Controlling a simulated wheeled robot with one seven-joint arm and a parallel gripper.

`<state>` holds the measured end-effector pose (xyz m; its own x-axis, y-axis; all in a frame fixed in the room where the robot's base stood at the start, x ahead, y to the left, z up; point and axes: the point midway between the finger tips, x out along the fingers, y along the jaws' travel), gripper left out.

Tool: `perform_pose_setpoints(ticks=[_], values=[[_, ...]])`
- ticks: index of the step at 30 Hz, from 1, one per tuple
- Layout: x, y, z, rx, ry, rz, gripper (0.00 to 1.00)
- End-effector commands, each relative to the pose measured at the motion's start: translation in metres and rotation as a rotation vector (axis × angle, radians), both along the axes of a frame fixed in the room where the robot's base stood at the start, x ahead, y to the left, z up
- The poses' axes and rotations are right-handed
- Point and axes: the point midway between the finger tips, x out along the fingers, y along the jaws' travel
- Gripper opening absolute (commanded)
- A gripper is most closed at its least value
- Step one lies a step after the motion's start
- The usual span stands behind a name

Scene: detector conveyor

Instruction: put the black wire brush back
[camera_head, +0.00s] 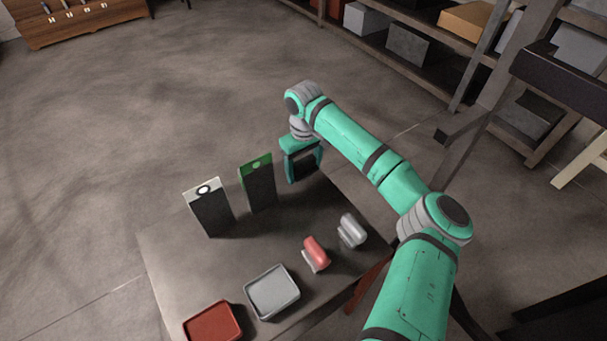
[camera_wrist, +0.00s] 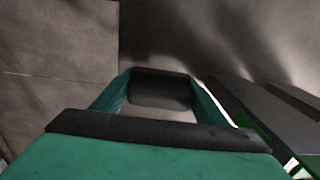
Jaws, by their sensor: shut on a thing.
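My gripper (camera_head: 303,163) is teal and hangs at the far right corner of the grey table, to the right of the two upright boxes. It is shut on a dark block, which I take to be the black wire brush (camera_head: 304,165). The fingers and arm hide much of it, and no bristles can be made out. In the wrist view, my gripper (camera_wrist: 160,115) shows its teal frame and dark pads; a dark rounded piece is at its far end, but I cannot tell whether it is a pad or the brush.
On the table (camera_head: 175,255) stand a white-topped box (camera_head: 212,212) and a green-topped box (camera_head: 259,188). Nearer are a red piece (camera_head: 315,254), a silver piece (camera_head: 351,230), a grey tray (camera_head: 272,291) and a red tray (camera_head: 212,324). A wooden cabinet (camera_head: 90,22) stands far left; shelves are at right.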

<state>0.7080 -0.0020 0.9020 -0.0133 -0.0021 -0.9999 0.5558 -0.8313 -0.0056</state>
Motion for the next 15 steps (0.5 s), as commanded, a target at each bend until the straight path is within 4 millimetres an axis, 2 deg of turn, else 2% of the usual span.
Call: perform_pose_setpoints(ticks=[8, 15], values=[[0.012, 0.001, -0.014, -0.001, 0.000, 0.000, 0.45], [0.011, 0.002, -0.043, -0.001, -0.001, 0.000, 0.45]])
